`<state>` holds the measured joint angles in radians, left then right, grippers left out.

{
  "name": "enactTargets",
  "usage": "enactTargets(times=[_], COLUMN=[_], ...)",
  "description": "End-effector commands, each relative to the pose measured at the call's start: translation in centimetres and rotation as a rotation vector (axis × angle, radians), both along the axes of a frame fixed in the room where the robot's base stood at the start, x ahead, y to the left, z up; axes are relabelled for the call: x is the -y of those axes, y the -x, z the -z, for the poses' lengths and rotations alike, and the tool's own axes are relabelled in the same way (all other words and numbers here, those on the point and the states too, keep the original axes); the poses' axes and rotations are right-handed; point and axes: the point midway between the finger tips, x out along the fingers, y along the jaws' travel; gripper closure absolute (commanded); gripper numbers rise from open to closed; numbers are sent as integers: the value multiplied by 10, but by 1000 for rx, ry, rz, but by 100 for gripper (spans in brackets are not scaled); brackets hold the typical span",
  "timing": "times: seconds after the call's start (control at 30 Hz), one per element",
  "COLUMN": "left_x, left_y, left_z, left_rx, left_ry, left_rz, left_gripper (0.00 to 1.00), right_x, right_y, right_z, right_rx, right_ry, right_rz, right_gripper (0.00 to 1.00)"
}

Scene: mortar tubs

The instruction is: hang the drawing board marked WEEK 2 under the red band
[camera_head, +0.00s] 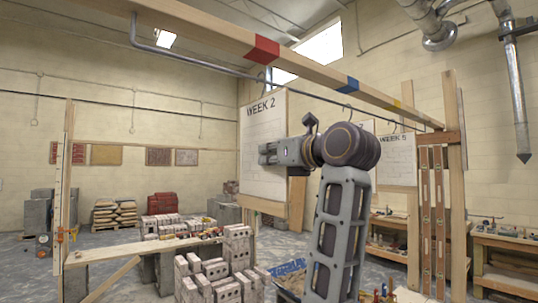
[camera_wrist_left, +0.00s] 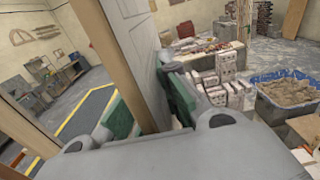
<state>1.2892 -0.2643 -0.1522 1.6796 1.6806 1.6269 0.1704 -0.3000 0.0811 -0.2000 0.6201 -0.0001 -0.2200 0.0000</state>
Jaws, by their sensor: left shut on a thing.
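The drawing board marked WEEK 2 (camera_head: 262,124) is upright, its white sheet facing the head camera. It is below the red band (camera_head: 262,50) on the overhead beam. A dark hook shows at its top, close to the pipe rail (camera_head: 205,60); I cannot tell whether the hook bears on the rail. My left gripper (camera_head: 266,153) is shut on the board and covers part of the sheet. In the left wrist view the board's wooden edge (camera_wrist_left: 122,50) is between the green pads of my left gripper (camera_wrist_left: 150,112). My right gripper is not in view.
A board marked WEEK 5 (camera_head: 397,168) hangs on the right, near the yellow band (camera_head: 397,103). Another board, partly hidden by my arm, is near the blue band (camera_head: 348,84). Brick stacks (camera_head: 237,247) stand below. A blue-lined tub of mortar (camera_wrist_left: 290,95) shows in the wrist view.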

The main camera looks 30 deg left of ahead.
Motion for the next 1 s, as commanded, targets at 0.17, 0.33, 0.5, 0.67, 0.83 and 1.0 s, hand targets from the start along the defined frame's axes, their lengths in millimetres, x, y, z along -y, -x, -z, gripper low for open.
enactTargets(times=[0.17, 0.33, 0.5, 0.67, 0.83, 1.0], left_x=[0, 0, 0, 0, 0, 0], left_y=[0, 1, 1, 0, 0, 0], left_z=[7, 9, 9, 8, 9, 9], left_rx=[0, 1, 1, 1, 0, 0], left_ry=[-1, -1, -1, -1, -1, 0], left_rz=[-1, -1, -1, -1, -1, -1], left_gripper=[100, 100, 100, 91, 70, 70], right_x=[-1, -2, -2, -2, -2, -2], right_y=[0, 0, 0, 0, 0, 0], right_z=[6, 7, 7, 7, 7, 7], right_rx=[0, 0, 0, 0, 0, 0], right_ry=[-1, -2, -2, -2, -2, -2], right_rz=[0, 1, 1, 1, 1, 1], right_gripper=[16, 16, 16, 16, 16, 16])
